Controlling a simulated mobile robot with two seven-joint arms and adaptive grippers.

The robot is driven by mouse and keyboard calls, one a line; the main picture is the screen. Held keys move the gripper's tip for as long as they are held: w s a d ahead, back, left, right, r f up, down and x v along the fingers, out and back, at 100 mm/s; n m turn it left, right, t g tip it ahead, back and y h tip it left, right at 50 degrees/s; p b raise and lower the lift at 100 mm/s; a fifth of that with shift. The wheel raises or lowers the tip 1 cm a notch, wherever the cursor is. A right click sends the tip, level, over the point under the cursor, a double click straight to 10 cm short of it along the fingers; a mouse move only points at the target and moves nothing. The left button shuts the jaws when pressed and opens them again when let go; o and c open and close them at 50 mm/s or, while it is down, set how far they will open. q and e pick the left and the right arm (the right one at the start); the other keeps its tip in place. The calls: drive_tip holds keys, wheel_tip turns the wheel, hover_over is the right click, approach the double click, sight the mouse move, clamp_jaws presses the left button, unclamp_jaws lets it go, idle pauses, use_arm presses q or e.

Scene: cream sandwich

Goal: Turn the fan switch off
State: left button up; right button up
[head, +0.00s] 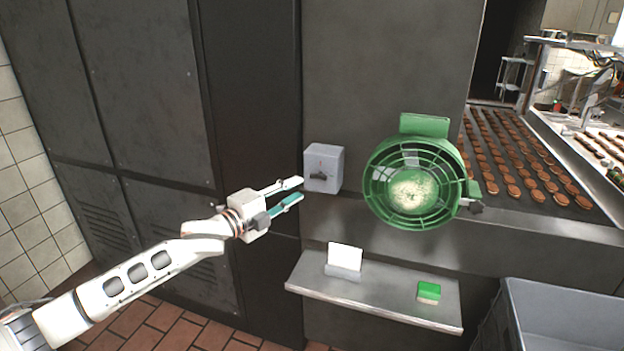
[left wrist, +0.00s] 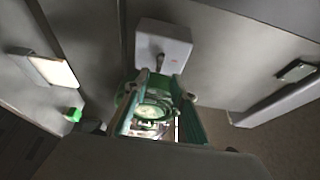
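The fan switch is a small grey box (head: 323,168) on the dark wall panel, with a dark knob on its front face. It also shows in the left wrist view (left wrist: 163,48), its knob pointing toward the gripper. The green caged fan (head: 412,185) stands just right of the switch box. My left gripper (head: 294,191) is open and empty, its fingertips just left of the switch box and apart from the knob as far as I can tell. In the left wrist view its fingers (left wrist: 152,100) spread below the box. My right gripper is not in view.
A metal shelf (head: 385,303) juts out below, holding a white card (head: 344,257) and a green-and-white block (head: 429,292). A grey bin (head: 565,320) stands lower right. A conveyor (head: 482,203) with rows of brown biscuits runs behind the fan. Dark cabinets (head: 140,80) line the left.

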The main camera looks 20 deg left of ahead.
sight(316, 179)
use_arm(q)
drive_tip(key=x, duration=0.7)
drive_tip(key=shift+w+d+p, duration=0.1)
drive_tip(key=shift+w+p, duration=0.1)
drive_tip(key=shift+p, duration=0.2)
drive_tip(key=shift+f, duration=0.1)
clamp_jaws()
